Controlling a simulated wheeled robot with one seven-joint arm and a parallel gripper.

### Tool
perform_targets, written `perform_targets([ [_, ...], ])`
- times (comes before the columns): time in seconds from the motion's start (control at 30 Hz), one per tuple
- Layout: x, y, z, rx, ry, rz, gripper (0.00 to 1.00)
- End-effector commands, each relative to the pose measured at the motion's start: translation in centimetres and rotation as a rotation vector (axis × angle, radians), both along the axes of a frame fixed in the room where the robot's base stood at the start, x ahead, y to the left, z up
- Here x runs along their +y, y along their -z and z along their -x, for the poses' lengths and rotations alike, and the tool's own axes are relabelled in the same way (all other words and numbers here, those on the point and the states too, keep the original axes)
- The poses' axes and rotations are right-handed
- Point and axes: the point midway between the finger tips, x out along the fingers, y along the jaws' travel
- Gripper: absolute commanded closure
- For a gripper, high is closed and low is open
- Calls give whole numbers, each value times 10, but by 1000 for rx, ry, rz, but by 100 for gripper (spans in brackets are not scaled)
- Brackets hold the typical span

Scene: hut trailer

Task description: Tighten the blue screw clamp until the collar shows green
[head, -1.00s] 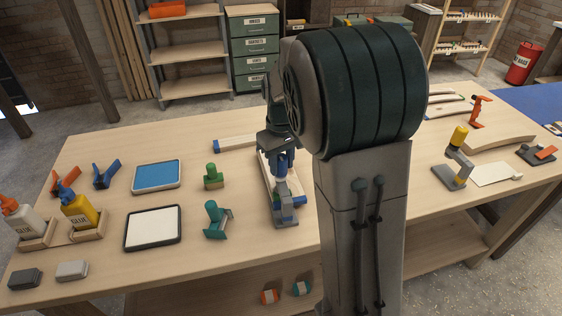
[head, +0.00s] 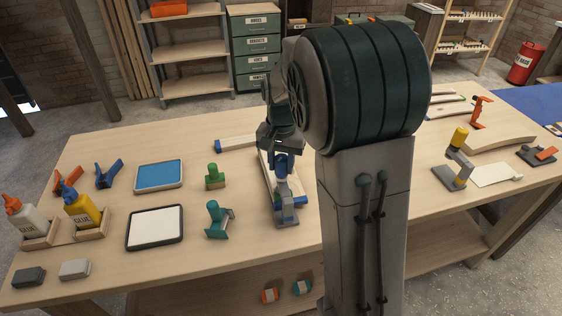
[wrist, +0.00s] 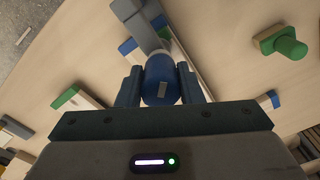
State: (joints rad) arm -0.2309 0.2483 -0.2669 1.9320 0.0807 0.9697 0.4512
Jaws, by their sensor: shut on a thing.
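The blue screw clamp has a rounded blue handle (wrist: 160,72) and a grey frame (wrist: 134,17) in the wrist view. In the head view its grey frame (head: 287,220) stands near the front edge of the bench, with blue parts beside it. My gripper (wrist: 160,88) is shut on the blue handle, one dark finger on each side. A small pale patch faces the wrist camera on the handle. A pale band shows just beyond the handle, but I cannot tell whether it is the collar. I see no clear green on it.
Left of the clamp stand a green knobbed block (head: 215,177) and a teal clamp (head: 218,218). Farther left are a blue-topped tray (head: 158,175), a white-topped tray (head: 154,228) and glue bottles (head: 83,210). A yellow-topped grey clamp (head: 455,165) stands at the right.

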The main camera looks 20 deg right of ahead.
Motion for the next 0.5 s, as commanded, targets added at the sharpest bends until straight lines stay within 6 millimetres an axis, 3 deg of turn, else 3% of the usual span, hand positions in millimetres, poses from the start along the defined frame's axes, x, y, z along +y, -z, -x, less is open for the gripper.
perform_targets([
  [0.5,1,1,0,2,170,0,90],
])
